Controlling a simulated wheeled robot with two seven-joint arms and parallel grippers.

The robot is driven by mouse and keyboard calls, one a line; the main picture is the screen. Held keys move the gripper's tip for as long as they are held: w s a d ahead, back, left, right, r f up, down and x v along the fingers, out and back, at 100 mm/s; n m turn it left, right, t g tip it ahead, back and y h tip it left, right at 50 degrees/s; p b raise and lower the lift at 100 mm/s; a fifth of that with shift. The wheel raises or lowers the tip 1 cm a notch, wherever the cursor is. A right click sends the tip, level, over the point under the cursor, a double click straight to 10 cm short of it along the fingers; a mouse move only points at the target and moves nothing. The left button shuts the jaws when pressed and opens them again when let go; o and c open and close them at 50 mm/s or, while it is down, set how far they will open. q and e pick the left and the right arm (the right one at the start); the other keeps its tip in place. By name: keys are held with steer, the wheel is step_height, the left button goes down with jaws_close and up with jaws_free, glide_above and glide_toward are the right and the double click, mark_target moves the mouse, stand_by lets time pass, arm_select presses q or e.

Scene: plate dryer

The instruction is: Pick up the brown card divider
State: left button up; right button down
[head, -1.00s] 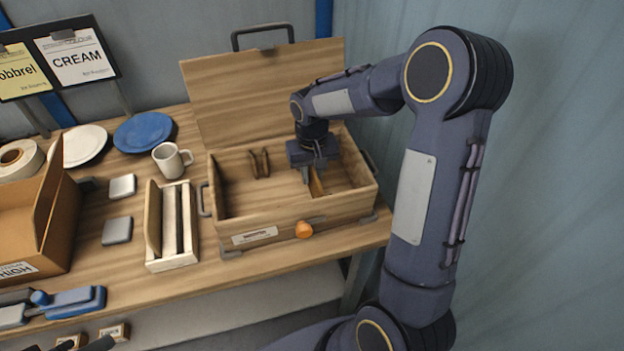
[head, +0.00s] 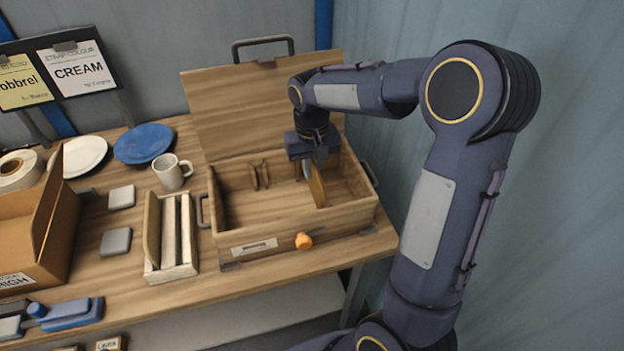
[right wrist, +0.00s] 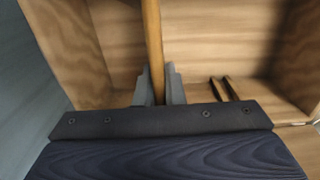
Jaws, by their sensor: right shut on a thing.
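The brown card divider (head: 317,187) stands on edge inside the open wooden box (head: 290,216), toward its right side. My right gripper (head: 308,168) is shut on its upper part from above. In the right wrist view the divider (right wrist: 152,45) shows edge-on as a narrow strip between the two grey fingers (right wrist: 159,86). Its lower edge is hard to make out, so I cannot tell whether it touches the box floor. My left gripper is not clearly in view.
The box lid (head: 262,95) stands open behind. An orange knob (head: 303,241) is on the box front. Left of the box are a slotted wooden rack (head: 171,272), a white mug (head: 172,171), a blue plate (head: 143,143) and a cardboard box (head: 20,232).

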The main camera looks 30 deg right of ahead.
step_height(320, 180, up, 12)
steer(key=shift+r, duration=0.15)
stand_by(0.5)
